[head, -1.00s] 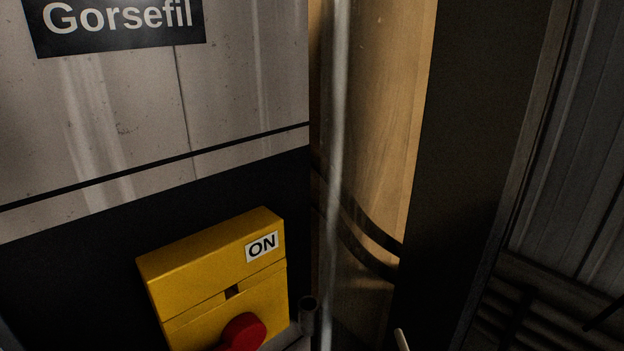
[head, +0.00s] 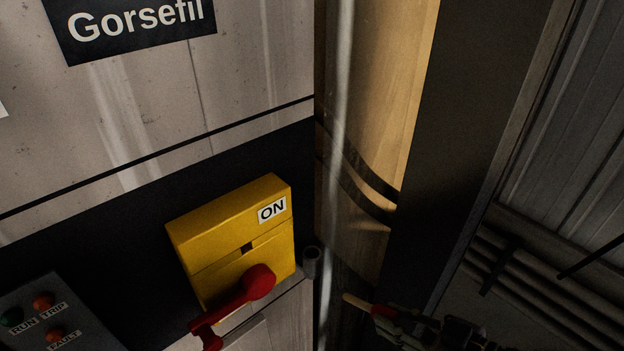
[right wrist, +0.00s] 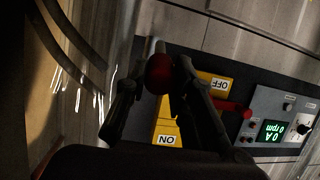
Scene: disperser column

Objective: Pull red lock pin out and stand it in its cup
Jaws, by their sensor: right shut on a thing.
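My right gripper (head: 385,318) is low in the head view, right of the switch box. In the right wrist view its two fingers (right wrist: 158,85) close around the red ball head of the lock pin (right wrist: 159,70). The pin's pale shank (head: 357,302) sticks out to the left of the gripper in the head view, nearly level and clear of the box. A small dark open-topped cylinder (head: 311,263), which looks like the cup, stands at the box's right side. I see nothing standing in it. My left gripper is out of view.
The yellow switch box (head: 230,240) reads ON and has a red lever (head: 240,297) in front. A grey panel (head: 60,310) with lamps is at lower left. A clear upright tube (head: 335,150) and a dark post (head: 425,150) stand close to the cylinder and gripper.

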